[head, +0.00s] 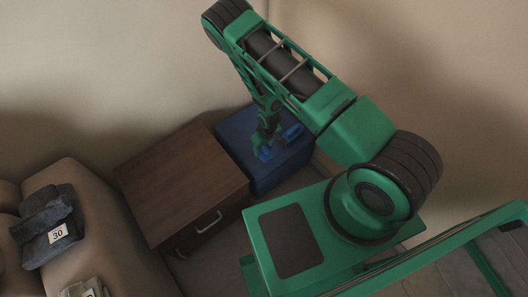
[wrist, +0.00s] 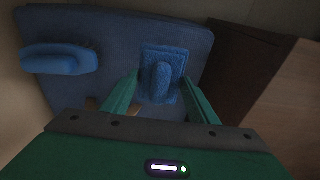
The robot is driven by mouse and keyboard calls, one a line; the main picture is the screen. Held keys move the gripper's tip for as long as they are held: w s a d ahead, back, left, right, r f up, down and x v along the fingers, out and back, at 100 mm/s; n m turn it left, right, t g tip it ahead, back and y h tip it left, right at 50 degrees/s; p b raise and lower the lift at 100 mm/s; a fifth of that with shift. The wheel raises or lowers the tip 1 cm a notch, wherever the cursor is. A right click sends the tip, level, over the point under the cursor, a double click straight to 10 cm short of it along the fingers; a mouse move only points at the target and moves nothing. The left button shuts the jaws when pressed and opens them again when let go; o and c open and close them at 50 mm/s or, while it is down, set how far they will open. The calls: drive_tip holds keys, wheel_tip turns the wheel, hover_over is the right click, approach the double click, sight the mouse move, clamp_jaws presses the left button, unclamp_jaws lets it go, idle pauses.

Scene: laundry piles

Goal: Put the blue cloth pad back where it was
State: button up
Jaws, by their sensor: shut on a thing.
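The blue cloth pad (wrist: 163,75) is a small square with a rounded bulge along its middle. It lies between the two green fingers of my gripper (wrist: 160,92), which is shut on it. The pad is over the dark blue box top (wrist: 108,32); I cannot tell if it touches it. In the head view my gripper (head: 266,141) is low over the blue box (head: 237,133), with the pad (head: 265,153) partly hidden at its tips. A second blue object (wrist: 60,60), long and rounded, lies on the box to the left in the wrist view.
A brown wooden cabinet (head: 185,180) with a metal handle stands left of the blue box. A beige sofa (head: 110,235) at the lower left bears dark grey folded cloth (head: 48,222) tagged 30 and a pale cloth (head: 82,289). Walls close in behind the box.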

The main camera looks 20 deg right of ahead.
sight(266, 150)
drive_tip(key=shift+w+d+f, duration=0.65)
drive_tip(key=shift+d+f, duration=0.05)
drive_tip(key=shift+d, duration=0.15)
drive_tip(key=shift+f, duration=1.95)
drive_tip(key=o, duration=1)
drive_tip(key=shift+f, duration=0.1)
